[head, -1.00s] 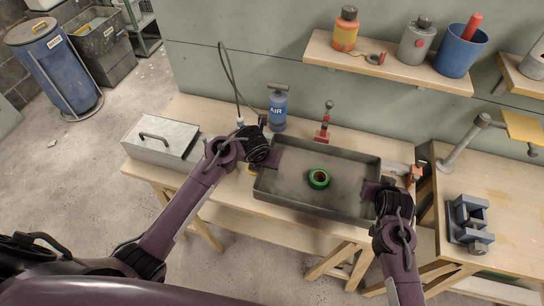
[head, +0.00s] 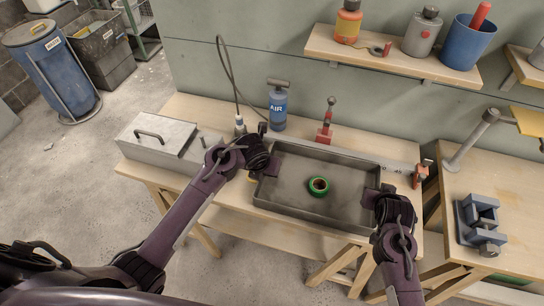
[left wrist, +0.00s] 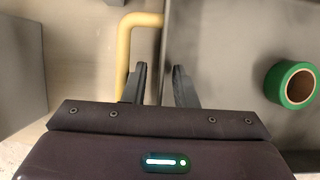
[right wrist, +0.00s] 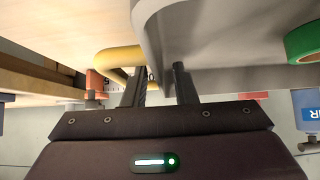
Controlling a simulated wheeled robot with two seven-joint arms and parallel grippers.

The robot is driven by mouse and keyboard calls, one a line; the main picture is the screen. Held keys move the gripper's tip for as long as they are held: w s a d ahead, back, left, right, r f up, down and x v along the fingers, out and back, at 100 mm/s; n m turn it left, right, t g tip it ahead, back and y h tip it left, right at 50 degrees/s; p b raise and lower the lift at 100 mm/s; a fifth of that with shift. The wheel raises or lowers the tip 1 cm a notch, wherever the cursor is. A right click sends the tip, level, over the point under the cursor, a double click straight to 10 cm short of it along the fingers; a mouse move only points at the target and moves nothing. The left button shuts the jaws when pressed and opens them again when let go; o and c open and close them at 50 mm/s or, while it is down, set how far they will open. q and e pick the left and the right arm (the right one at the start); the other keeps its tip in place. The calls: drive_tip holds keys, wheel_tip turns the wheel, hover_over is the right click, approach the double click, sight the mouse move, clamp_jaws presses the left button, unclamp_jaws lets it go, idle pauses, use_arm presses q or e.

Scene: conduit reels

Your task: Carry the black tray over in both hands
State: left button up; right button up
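The black tray (head: 285,198) is a shallow dark grey metal pan over the bench. My left gripper (head: 266,170) is at the tray's left end. In the left wrist view its close-set fingers (left wrist: 158,85) straddle the end wall beside a yellow handle (left wrist: 140,20). My right gripper (head: 372,196) is at the right end. Its fingers (right wrist: 161,85) straddle that wall, by another yellow handle (right wrist: 118,57).
A grey lidded box (head: 165,140) stands left on the wooden bench. A blue AIR bottle (head: 278,108) and a red clamp (head: 325,122) stand behind the tray. A vise (head: 480,220) sits on the right-hand bench.

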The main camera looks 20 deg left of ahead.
use_arm(q)
drive_tip(key=v, duration=1.1)
drive_tip(key=shift+r, duration=0.4)
drive_tip(key=shift+s+r, duration=0.1)
drive_tip(key=shift+s, duration=0.05)
use_arm(e)
drive_tip(key=shift+s+r, duration=0.3)
drive_tip(key=v, duration=1.1)
